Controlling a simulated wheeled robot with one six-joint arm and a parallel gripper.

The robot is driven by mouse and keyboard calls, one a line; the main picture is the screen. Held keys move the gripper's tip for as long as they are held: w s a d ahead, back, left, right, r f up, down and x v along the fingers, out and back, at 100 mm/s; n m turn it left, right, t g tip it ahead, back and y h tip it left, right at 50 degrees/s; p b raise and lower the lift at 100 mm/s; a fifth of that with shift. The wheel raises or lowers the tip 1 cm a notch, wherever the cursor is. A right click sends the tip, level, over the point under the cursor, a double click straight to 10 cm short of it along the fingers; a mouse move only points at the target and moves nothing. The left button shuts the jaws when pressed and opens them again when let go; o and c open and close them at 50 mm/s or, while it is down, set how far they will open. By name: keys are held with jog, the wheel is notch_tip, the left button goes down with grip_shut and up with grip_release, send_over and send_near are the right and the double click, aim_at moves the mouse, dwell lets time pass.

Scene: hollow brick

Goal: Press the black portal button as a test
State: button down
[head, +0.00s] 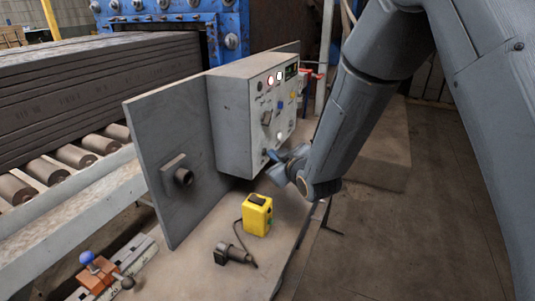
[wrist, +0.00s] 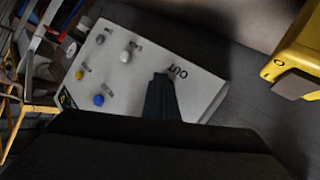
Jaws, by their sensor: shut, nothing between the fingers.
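The grey control box (head: 232,125) stands on the ledge, with lights and buttons on its right-hand face. A small dark knob (head: 264,152) shows low on that face, near my gripper (head: 273,158); I cannot tell if it is the black portal button. In the wrist view, my gripper (wrist: 162,78) is shut and empty, its tips over the panel (wrist: 205,92) beside the word "OUT". No black button is clear there; the fingers may hide it. I cannot tell whether the tips touch the panel. A blue button (wrist: 98,100) and a white one (wrist: 125,57) are visible.
A grey upright plate (head: 160,150) stands to the left, beside rollers (head: 75,156) bearing dark slabs. The floor at right is mostly open.

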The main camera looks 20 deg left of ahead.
jog(key=shift+s+d, duration=0.1)
jog(key=shift+d, duration=0.75)
jog(key=shift+d, duration=0.1)
jog(key=d, duration=0.5)
jog(key=shift+s, duration=0.2)
jog(key=shift+a, duration=0.1)
dwell(0.6)
